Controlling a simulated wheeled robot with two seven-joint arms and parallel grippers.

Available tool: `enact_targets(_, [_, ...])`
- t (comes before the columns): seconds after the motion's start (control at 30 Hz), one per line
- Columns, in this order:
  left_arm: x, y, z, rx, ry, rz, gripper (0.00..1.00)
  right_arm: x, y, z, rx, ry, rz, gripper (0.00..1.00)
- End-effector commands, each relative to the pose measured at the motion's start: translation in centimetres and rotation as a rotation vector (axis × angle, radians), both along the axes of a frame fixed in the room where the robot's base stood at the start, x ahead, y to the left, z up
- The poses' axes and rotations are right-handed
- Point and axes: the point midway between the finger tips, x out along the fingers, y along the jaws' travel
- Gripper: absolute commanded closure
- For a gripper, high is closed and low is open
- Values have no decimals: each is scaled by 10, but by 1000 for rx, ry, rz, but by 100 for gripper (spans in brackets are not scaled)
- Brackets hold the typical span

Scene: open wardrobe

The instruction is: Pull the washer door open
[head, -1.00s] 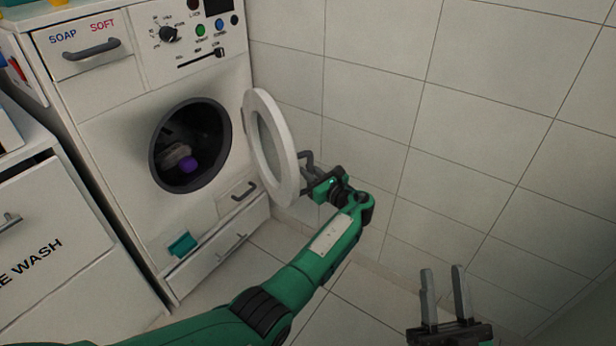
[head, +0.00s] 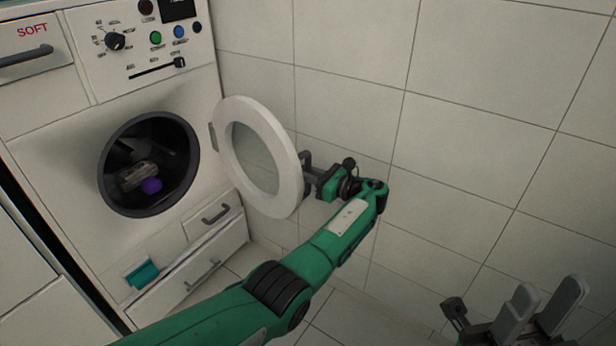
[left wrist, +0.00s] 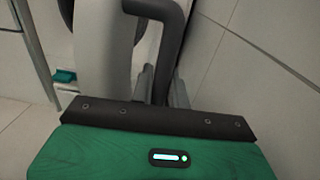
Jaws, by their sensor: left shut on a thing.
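The washer (head: 50,150) stands at the left with its round dark opening (head: 150,165) uncovered. Its white ring-shaped door (head: 287,160) with a glass middle is swung wide open to the right, toward the tiled wall. My left gripper (head: 310,178) is at the door's outer edge, shut on the dark door handle (head: 306,160). In the left wrist view the handle (left wrist: 168,30) comes down between the fingers (left wrist: 160,85), beside the white door rim (left wrist: 102,50). My right gripper (head: 540,312) is at the lower right, open and empty, far from the door.
A purple item (head: 151,186) and a grey item lie inside the drum. A lower drawer (head: 200,270) and a teal piece (head: 141,273) are below the opening. The tiled wall (head: 450,120) is close on the right, behind the door.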

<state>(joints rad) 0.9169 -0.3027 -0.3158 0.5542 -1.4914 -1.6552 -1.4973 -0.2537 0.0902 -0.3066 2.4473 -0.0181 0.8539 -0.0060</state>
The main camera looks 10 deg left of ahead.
Motion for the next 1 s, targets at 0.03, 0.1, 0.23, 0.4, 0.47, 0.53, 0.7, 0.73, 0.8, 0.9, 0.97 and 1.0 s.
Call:
enact_targets(0.03, [-1,0,-2,-2,4,3,100,0,0,0,0,-3,0,64])
enact_targets(0.1, [-1,0,-2,-2,4,5,100,0,0,0,1,-5,0,64])
enact_targets(0.23, [-1,-1,-2,-2,5,6,100,0,0,1,0,-6,0,64])
enact_targets(0.4, [-1,-1,-2,-2,4,5,100,0,0,1,0,-5,0,64])
enact_targets(0.47, [-1,-1,-2,-2,4,5,80,0,0,1,0,-5,1,64])
enact_targets(0.53, [-1,-1,-2,-2,4,5,78,0,0,1,0,-5,1,64])
enact_targets(0.7, [-1,-1,-1,-1,3,4,78,0,0,1,0,-3,1,64])
enact_targets(0.73, [-1,-1,-1,-1,3,4,78,0,0,1,0,-3,1,64])
enact_targets(0.8, [-1,-1,-1,0,2,4,78,0,0,0,0,-2,1,64])
enact_targets(0.9, [0,-1,0,-1,1,4,78,0,0,0,3,1,-1,64])
enact_targets(0.97, [0,0,0,-1,1,2,78,-1,-1,1,3,0,-2,64])
enact_targets(1.0, [0,0,0,-1,1,-2,78,0,0,3,3,0,-1,64])
